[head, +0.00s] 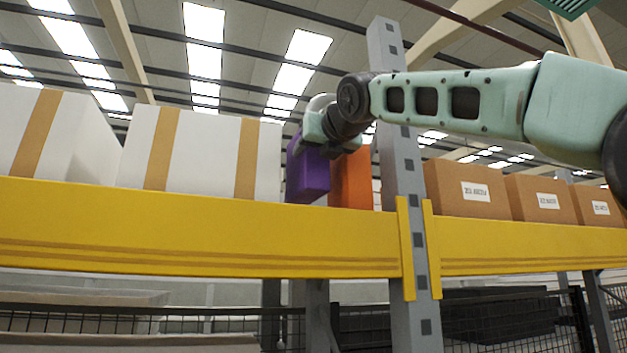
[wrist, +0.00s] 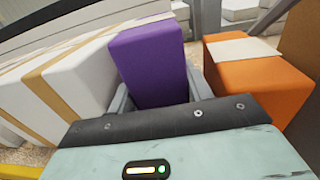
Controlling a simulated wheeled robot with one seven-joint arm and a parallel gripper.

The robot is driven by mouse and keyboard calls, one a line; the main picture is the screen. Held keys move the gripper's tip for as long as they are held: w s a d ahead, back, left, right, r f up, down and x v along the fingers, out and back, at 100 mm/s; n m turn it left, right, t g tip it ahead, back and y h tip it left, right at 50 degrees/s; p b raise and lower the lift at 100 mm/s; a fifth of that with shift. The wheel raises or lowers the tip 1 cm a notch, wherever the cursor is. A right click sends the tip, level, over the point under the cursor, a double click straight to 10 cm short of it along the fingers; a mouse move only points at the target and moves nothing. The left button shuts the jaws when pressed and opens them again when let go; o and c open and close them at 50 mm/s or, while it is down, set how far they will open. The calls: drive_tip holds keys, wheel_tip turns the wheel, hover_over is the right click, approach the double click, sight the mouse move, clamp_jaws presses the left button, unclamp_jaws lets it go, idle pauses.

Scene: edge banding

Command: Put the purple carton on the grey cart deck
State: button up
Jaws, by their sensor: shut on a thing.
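The purple carton (head: 308,176) is upright at the yellow shelf beam in the head view, between a white box and an orange box. The grey cart deck is not seen in either view.
White boxes with tan tape (head: 205,150) stand close on the left. An orange box (head: 352,180) stands close on the right, also in the wrist view (wrist: 255,80). A grey upright post (head: 395,120), brown cartons (head: 470,190) and the yellow beam (head: 200,235) are nearby.

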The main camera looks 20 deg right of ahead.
sight(319, 166)
drive_tip(key=shift+f, duration=1.95)
drive_tip(key=shift+f, duration=0.1)
drive_tip(key=o, duration=1.2)
drive_tip(key=shift+f+b, duration=0.1)
drive_tip(key=shift+b, duration=0.2)
